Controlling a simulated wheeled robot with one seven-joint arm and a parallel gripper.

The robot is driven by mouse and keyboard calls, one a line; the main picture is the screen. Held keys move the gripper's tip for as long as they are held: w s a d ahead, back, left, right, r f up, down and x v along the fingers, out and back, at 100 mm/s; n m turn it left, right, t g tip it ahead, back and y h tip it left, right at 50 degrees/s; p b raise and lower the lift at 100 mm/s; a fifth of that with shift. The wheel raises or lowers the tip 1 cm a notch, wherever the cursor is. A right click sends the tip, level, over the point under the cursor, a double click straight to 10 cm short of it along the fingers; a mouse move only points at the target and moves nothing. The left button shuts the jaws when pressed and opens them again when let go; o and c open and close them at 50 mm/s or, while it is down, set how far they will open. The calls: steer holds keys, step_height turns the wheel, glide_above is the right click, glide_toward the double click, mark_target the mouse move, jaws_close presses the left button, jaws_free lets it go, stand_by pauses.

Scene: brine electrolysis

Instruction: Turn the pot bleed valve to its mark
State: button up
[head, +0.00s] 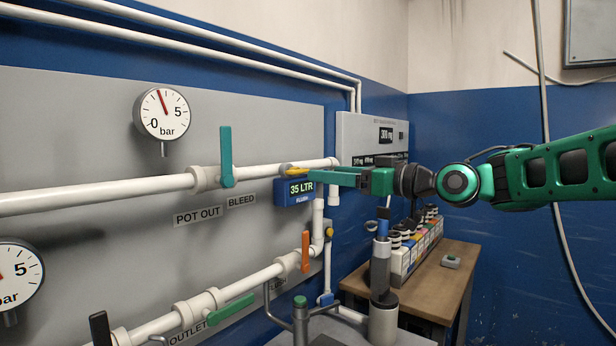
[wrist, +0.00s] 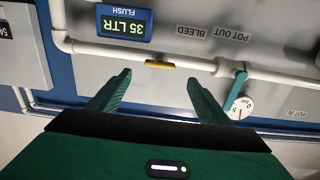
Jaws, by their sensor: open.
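A small yellow lever (head: 297,171) sits on the upper white pipe, right of the BLEED label (head: 241,201); I take it for the pot bleed valve. It lies along the pipe. In the wrist view the yellow lever (wrist: 159,64) shows just beyond and between my fingertips. My gripper (head: 312,176) reaches in from the right with its fingers toward the lever. In the wrist view my gripper (wrist: 158,78) is open and empty, with one finger on each side of the lever. I cannot make out contact or a mark at the valve.
A blue 35 LTR flush display (head: 295,190) hangs just below the lever. A green valve handle (head: 225,157) stands upright on the same pipe to the left, above the POT OUT label (head: 198,216). An orange handle (head: 305,251) is lower down. A wooden table (head: 440,285) stands at right.

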mark_target(302, 172)
steer(key=x, duration=0.8)
steer(key=shift+w+a, duration=0.25)
steer(key=shift+a, duration=0.05)
